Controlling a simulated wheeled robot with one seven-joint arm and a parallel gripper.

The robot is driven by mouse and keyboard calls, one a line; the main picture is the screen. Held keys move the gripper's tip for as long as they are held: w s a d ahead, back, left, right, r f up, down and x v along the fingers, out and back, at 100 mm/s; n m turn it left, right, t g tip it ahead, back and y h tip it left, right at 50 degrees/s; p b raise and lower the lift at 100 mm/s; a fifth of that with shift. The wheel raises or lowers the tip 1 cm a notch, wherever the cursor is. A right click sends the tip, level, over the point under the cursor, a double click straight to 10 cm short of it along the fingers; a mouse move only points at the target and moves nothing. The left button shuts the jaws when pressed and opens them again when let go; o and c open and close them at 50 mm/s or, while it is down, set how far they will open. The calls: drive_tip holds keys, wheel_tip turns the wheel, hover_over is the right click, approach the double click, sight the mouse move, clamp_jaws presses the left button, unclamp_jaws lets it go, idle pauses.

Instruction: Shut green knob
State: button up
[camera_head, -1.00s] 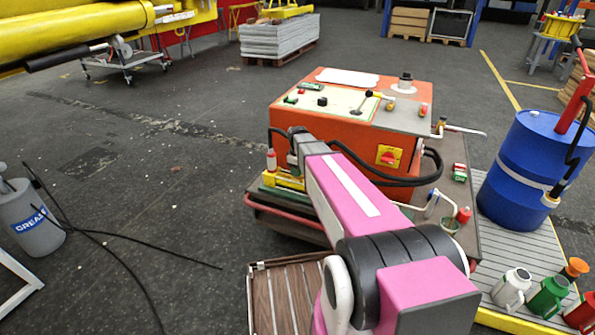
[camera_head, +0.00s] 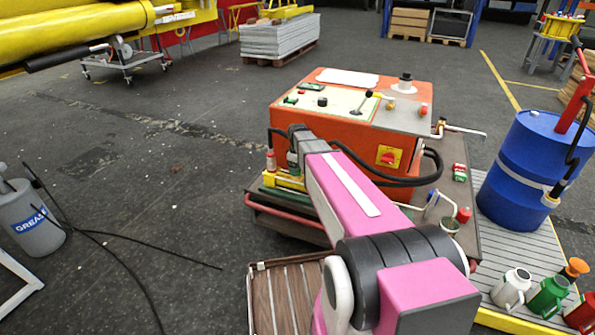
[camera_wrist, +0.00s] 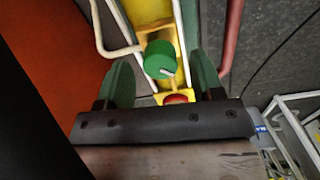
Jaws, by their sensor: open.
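The green knob (camera_wrist: 160,60) shows in the wrist view as a round green cap with a pale mark on its lower right edge. It sits on a yellow bracket (camera_wrist: 166,86). My gripper (camera_wrist: 161,72) is open, with one green finger left of the knob and one right of it. Gaps show between the knob and both fingers. I cannot tell the fingers' depth relative to the knob. In the head view, my arm reaches to the left side of the orange machine (camera_head: 340,135); my gripper and the knob cannot be made out there.
A white bent pipe (camera_wrist: 97,30) runs left of the knob, and a red rail (camera_wrist: 232,40) runs to its right. A red cap (camera_wrist: 178,98) lies just below the knob. A blue drum (camera_head: 522,170) stands right of the machine. The floor to the left is mostly clear.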

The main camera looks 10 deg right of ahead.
wheel_tip(320, 180, up, 10)
drive_tip(key=shift+f, duration=0.2)
idle(0.4)
wheel_tip(320, 180, down, 11)
drive_tip(key=m, duration=0.3)
drive_tip(key=shift+r+m, duration=0.1)
drive_tip(key=shift+m, duration=0.2)
idle(0.4)
drive_tip(key=shift+c, duration=0.2)
drive_tip(key=c, duration=0.9)
